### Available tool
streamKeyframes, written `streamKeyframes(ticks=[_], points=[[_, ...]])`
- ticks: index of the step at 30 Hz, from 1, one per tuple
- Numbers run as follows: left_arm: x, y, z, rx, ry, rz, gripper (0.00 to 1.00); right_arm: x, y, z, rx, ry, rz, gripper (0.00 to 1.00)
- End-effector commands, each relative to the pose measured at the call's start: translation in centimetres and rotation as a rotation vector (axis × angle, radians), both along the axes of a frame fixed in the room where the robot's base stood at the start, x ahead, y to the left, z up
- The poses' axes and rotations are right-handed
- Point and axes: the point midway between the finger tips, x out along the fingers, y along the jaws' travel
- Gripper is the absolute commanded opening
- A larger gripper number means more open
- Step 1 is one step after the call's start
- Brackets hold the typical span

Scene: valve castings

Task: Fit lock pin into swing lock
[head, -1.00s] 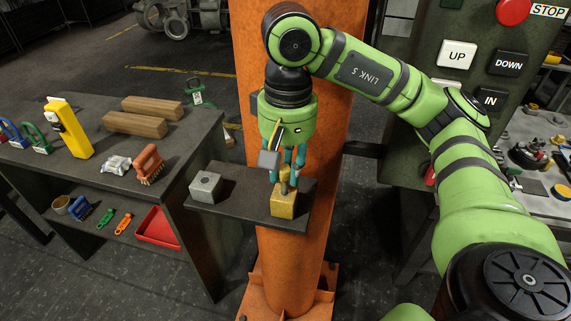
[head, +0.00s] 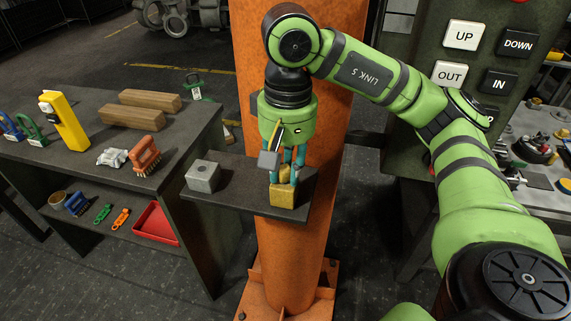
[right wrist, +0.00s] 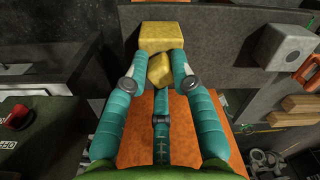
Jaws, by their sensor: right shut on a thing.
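A yellow block (head: 282,199) stands on the front right of a small grey shelf on the orange column. My right gripper (head: 286,177) points down just above it. Its teal fingers are closed around a small yellow piece (head: 286,170), likely the lock pin. In the right wrist view, this yellow piece (right wrist: 160,68) sits between the fingertips (right wrist: 160,80), with the larger yellow block (right wrist: 165,36) right beyond them. I cannot tell whether the piece enters the block. No part is clearly recognisable as the swing lock. My left gripper is not in view.
A grey block with a hole (head: 203,176) stands at the shelf's left. A dark bench (head: 195,160) at left holds wooden bars (head: 132,117), a yellow box (head: 64,121) and a brush (head: 144,156). A button panel (head: 480,100) stands at right.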

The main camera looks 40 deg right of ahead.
Motion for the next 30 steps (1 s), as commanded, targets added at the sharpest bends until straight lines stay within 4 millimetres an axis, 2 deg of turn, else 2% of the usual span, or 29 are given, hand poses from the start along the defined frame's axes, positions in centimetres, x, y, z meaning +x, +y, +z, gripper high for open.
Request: streamKeyframes(ticks=[4, 5, 6, 7, 20, 30], points=[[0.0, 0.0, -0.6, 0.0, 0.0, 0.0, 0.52, 0.0, 0.0, -0.7, 0.0, -0.001, 0.001, 0.0], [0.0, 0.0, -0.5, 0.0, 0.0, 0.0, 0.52, 0.0, 0.0, -0.5, 0.001, -0.001, 0.0, 0.33], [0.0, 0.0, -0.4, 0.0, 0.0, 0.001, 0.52, 0.0, 0.0, -0.5, 0.0, -0.001, 0.001, 0.49], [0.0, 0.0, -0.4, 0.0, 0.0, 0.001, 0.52, 0.0, 0.0, -0.5, 0.0, 0.0, 0.001, 0.53], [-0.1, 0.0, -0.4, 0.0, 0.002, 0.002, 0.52, 0.1, 0.0, 0.0, -0.001, -0.003, 0.0, 0.53], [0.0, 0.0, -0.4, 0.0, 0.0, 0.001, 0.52, 0.1, -0.1, 4.3, -0.001, -0.006, -0.001, 0.53]])
